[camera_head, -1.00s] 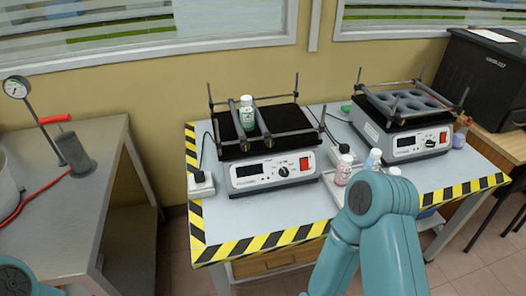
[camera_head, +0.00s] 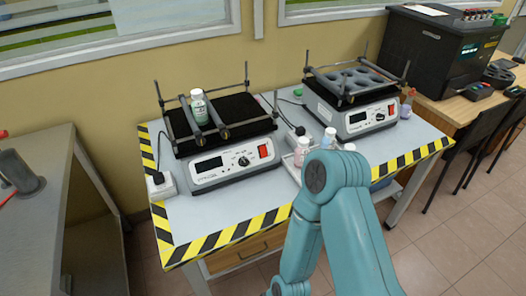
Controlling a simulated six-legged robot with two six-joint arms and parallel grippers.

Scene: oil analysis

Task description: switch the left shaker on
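The left shaker (camera_head: 222,172) stands on the left part of the table with yellow-black edge tape. Its front panel has a dark display (camera_head: 208,165), a black knob (camera_head: 243,161) and a red switch (camera_head: 263,151); the display looks dark. A white-capped green bottle (camera_head: 199,106) stands between the bars on its black top. The right shaker (camera_head: 360,122) stands further right, with a grey holder of round wells on top. My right arm rises in front of the table; its gripper is out of view. My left gripper is not in view.
Several small bottles (camera_head: 302,150) stand in a white tray between the shakers and my arm. A white power socket (camera_head: 161,186) sits left of the left shaker. A grey bench (camera_head: 40,215) is at the left, a black machine (camera_head: 440,50) at the right.

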